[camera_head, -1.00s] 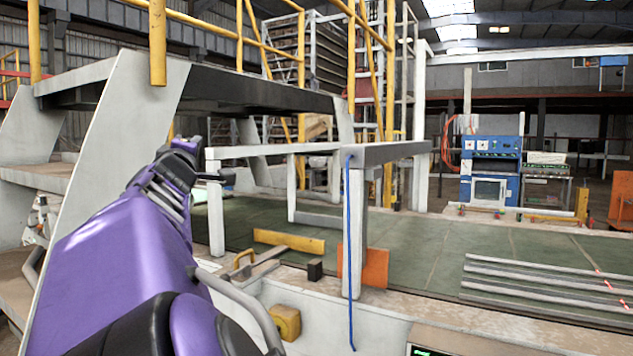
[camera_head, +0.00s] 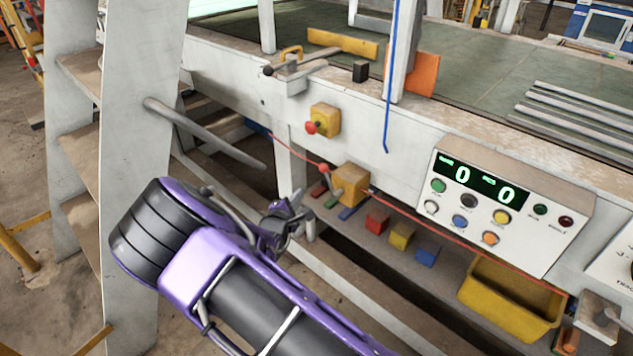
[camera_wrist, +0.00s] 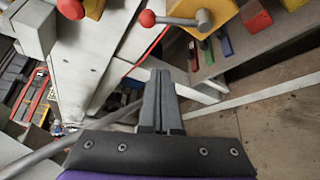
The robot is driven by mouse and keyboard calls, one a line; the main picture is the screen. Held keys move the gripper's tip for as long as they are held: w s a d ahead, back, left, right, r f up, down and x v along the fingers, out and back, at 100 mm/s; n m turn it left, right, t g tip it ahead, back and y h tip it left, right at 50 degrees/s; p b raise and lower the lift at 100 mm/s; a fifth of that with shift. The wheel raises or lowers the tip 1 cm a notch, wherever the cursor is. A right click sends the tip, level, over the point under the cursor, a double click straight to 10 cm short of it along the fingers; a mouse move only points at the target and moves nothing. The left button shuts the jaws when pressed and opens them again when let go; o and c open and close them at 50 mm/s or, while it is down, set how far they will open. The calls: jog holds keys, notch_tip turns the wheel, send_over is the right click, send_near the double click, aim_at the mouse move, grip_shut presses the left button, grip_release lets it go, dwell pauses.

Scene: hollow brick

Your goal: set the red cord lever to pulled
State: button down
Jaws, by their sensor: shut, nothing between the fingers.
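The red cord (camera_head: 445,232) runs along the front of the white machine frame, sloping down to the right. On it sits a yellow box (camera_head: 352,184) with a short grey lever ending in a red ball knob (camera_head: 323,168). In the wrist view the knob (camera_wrist: 147,18) is at the top, left of the lever's hub, with the cord (camera_wrist: 153,46) running down-left below it. My gripper (camera_head: 296,198) is shut and empty, below and left of the knob and apart from it. Its closed fingers (camera_wrist: 159,74) point toward the lever area in the wrist view.
A yellow box with a red button (camera_head: 311,127) is above left. A grey handrail (camera_head: 205,132) juts out left of my gripper. Coloured blocks (camera_head: 400,236) lie on a lower ledge. A control panel (camera_head: 495,205) and yellow bin (camera_head: 512,300) are at right.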

jog(key=shift+s+d+f, duration=0.1)
jog(key=shift+f, duration=0.1)
jog(key=w+d, duration=0.5)
jog(key=w, duration=0.3)
jog(key=shift+f+b, duration=0.25)
jog(key=shift+b, duration=0.1)
